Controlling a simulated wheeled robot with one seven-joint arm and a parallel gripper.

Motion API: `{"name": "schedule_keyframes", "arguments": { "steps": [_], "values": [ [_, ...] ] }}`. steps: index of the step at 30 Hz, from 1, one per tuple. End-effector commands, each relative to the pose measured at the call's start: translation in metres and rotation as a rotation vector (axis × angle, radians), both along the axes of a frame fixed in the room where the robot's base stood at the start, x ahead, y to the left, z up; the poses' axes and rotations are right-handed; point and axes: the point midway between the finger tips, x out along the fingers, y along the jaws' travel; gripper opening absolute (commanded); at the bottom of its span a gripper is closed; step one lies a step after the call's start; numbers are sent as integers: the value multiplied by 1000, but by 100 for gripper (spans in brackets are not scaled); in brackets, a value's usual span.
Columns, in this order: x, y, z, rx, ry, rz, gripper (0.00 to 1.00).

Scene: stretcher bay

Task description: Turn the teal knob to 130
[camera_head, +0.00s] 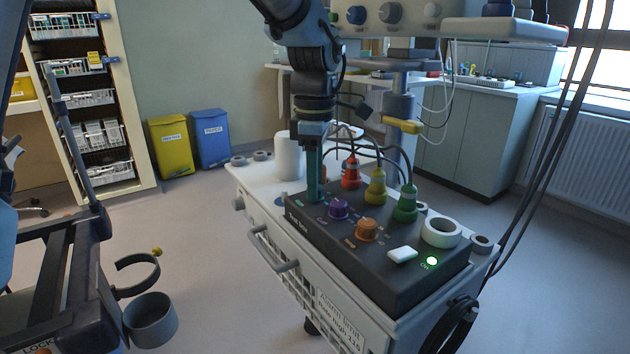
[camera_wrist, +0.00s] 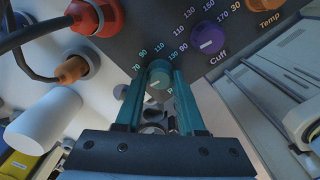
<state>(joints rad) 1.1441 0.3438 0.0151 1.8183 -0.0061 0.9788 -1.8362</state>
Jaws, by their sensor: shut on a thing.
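The teal knob (camera_wrist: 158,76) shows in the wrist view on a dark control box, with a printed scale of 70, 90, 110 and 130 around its far side. A pale pointer line is on its top, but I cannot tell exactly which figure it marks. My gripper (camera_wrist: 158,82) has its two teal fingers shut on the knob from either side. In the head view my gripper (camera_head: 314,192) points straight down at the left end of the dark box (camera_head: 390,279), and it hides the knob there.
A purple knob (camera_head: 338,209) and an orange knob (camera_head: 366,229) sit close to the right. Behind them stand red, yellow (camera_head: 376,188) and green (camera_head: 405,204) plugs with cables. A white roll (camera_head: 441,231) and a white cylinder (camera_head: 288,156) are on the cart top.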

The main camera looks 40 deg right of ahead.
Motion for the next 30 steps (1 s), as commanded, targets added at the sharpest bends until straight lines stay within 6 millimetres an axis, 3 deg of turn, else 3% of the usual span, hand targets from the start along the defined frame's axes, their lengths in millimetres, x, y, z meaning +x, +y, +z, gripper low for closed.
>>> {"name": "schedule_keyframes", "arguments": {
  "steps": [5,20,30],
  "values": [
    [0,0,0,1,1,0,0],
    [0,0,1,2,1,-50,0],
    [0,0,3,2,1,-288,0]
  ]
}}
